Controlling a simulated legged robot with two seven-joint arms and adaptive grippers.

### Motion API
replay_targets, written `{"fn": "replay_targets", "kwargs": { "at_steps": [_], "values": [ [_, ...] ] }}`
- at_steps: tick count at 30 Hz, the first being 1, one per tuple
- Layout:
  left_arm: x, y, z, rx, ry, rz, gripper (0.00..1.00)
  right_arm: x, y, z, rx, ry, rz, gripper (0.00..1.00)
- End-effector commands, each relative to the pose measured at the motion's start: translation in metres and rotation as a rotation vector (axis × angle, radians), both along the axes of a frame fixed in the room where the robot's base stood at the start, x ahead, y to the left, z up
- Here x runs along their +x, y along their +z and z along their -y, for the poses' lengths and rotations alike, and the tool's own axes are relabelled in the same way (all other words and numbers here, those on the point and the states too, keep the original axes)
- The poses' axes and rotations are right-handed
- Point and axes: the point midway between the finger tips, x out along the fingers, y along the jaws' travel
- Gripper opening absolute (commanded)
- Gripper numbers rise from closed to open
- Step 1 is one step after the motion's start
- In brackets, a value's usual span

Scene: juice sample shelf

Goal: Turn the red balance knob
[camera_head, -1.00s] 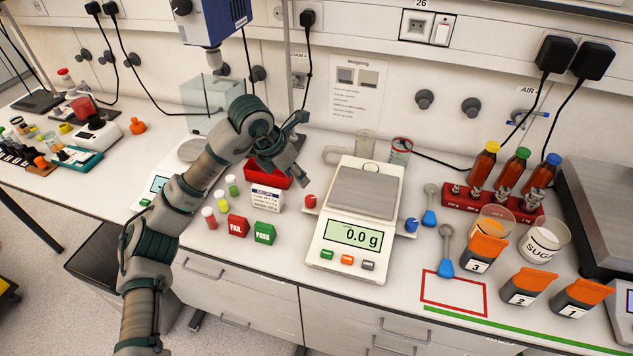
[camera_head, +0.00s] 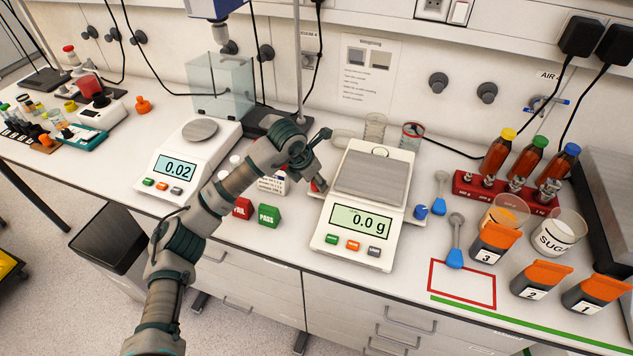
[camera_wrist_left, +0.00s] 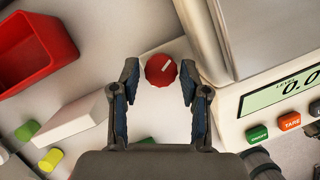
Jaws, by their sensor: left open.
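The red balance knob (camera_wrist_left: 161,70) shows in the left wrist view, a round ribbed knob with a pale line on top, at the left side of the balance. In the head view the red knob (camera_head: 317,186) is mostly hidden by my left gripper (camera_head: 321,184). In the left wrist view my left gripper (camera_wrist_left: 159,88) is open, with one finger on each side of the knob and a gap visible to both. The white balance (camera_head: 357,215) has a grey pan and its display reads 0.0 g. My right gripper is not in view.
A blue knob (camera_head: 420,211) is on the balance's right side. Red FAIL (camera_head: 241,208) and green PASS (camera_head: 269,214) blocks stand left of the balance. A white box (camera_wrist_left: 70,121) and red tray (camera_wrist_left: 32,53) are close left of my gripper. A second scale (camera_head: 188,160) stands further left.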

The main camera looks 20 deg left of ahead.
Motion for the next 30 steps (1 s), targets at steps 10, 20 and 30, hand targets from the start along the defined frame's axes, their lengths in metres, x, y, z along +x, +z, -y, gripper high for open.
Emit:
{"fn": "replay_targets", "kwargs": {
  "at_steps": [10, 20, 30],
  "values": [
    [0.003, -0.009, 0.002, 0.001, -0.001, 0.001, 0.45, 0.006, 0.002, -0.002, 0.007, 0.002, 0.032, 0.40],
    [0.003, -0.009, 0.002, 0.001, -0.001, 0.001, 0.00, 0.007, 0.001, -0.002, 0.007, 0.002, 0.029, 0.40],
    [0.004, -0.007, 0.000, 0.001, -0.070, 0.002, 0.00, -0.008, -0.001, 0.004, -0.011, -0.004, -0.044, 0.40]
  ]
}}
